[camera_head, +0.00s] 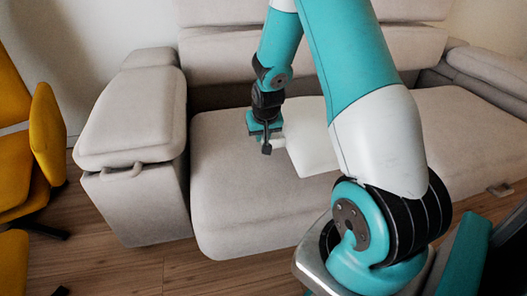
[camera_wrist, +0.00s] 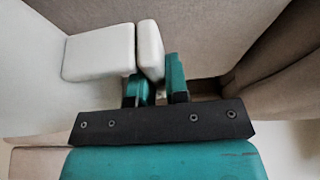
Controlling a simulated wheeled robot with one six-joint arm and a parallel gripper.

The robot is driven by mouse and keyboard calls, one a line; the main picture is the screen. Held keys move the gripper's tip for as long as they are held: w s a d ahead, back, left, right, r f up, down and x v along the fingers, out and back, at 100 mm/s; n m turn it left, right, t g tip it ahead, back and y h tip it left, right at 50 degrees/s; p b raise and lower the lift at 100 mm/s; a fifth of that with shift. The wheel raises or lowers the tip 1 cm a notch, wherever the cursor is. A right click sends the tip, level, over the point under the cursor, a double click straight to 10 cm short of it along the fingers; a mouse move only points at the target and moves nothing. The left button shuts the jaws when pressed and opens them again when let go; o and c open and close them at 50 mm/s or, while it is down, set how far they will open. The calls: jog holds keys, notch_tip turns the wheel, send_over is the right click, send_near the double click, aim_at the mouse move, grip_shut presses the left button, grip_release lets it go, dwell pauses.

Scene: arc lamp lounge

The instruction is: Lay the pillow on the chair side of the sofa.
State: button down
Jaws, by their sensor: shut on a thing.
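The white pillow (camera_head: 310,140) is over the sofa seat, partly hidden behind my arm in the head view. My gripper (camera_head: 270,143) is shut on its left edge. In the wrist view, the teal fingers of my gripper (camera_wrist: 157,85) pinch a narrow part of the pillow (camera_wrist: 150,48). The pale grey sofa (camera_head: 235,180) fills the middle of the head view. Its left half, nearer the yellow chair (camera_head: 47,130), is bare. I cannot tell whether the pillow touches the seat.
The sofa's bulky left armrest (camera_head: 130,125) stands between the seat and the chair. The backrest (camera_head: 215,50) rises behind the seat. The right armrest (camera_head: 490,70) is at the far right. Wooden floor (camera_head: 150,270) shows in front.

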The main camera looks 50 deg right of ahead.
jog(key=shift+f+b, duration=0.8)
jog(key=shift+f, duration=1.5)
jog(key=shift+f, duration=0.15)
jog(key=c, duration=1.1)
grip_release()
